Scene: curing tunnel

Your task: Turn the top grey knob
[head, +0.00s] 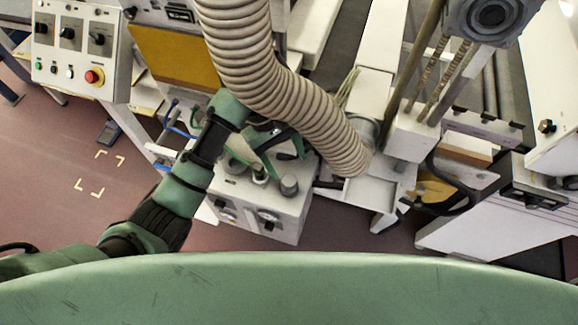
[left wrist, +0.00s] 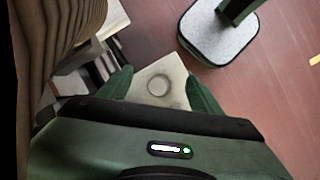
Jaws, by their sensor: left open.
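A white box-shaped unit (head: 285,218) stands below the hose in the head view. A grey round knob (head: 289,185) rises from its top, near the right edge. Dark dials (head: 268,217) sit on its front face. My left gripper (head: 278,158) is over the box top, with green fingers spread, and partly covers that top. In the left wrist view my open left gripper (left wrist: 160,92) has a finger on each side of a round grey shape (left wrist: 159,86) on a pale surface. Whether the fingers touch it, I cannot tell. My right gripper is not in view.
A thick ribbed hose (head: 285,85) hangs close above my left gripper. A control panel (head: 80,50) with a red button (head: 94,76) is at the upper left. White machine frames stand at the right. Reddish floor (head: 50,185) is clear at the left.

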